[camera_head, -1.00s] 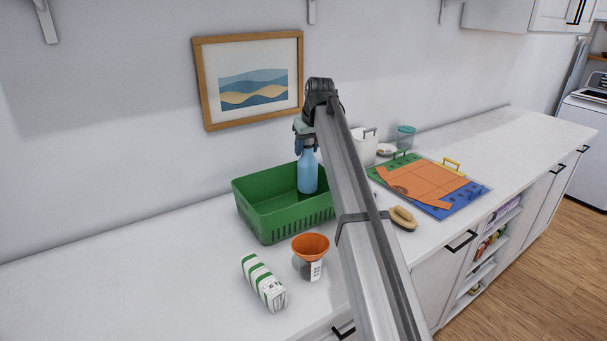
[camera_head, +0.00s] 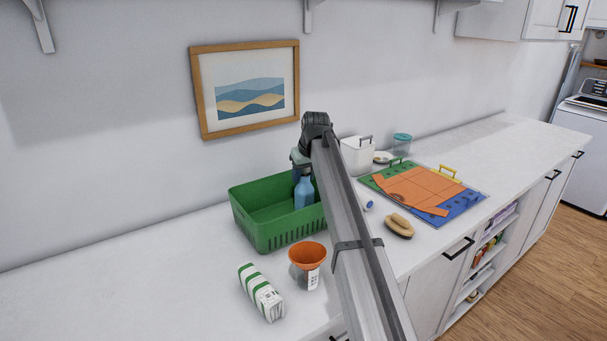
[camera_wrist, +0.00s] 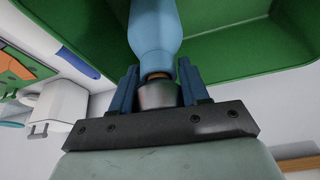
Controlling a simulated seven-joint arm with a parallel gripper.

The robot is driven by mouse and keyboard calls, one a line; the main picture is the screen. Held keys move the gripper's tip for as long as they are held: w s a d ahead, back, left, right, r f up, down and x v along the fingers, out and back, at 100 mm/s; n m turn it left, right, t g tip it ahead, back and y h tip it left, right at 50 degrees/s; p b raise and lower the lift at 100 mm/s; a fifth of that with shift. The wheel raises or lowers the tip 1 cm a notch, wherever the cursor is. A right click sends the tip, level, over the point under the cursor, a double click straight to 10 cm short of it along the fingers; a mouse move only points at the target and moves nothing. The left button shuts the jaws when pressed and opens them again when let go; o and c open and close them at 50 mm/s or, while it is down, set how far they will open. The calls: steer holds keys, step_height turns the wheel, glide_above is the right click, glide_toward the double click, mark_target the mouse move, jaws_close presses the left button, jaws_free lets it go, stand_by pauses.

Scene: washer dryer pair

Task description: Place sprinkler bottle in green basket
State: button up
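The sprinkler bottle (camera_head: 304,192) is light blue and stands roughly upright inside the green basket (camera_head: 284,232), at its right end. In the wrist view the bottle (camera_wrist: 153,30) hangs between the two blue fingers of my gripper (camera_wrist: 156,88), which are at its neck. The fingers are close on both sides of the neck. The green basket wall (camera_wrist: 240,40) lies behind the bottle. In the head view my gripper (camera_head: 301,165) is above the basket's right end, partly hidden by my arm. Whether the bottle's base touches the basket floor is hidden.
A brush (camera_head: 399,226), a coloured board (camera_head: 450,205) and a white container (camera_head: 357,155) lie to the right. The counter's left part is clear.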

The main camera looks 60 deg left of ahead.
steer(key=o, duration=0.5)
steer(key=v, duration=1.2)
steer(key=shift+r, duration=0.2)
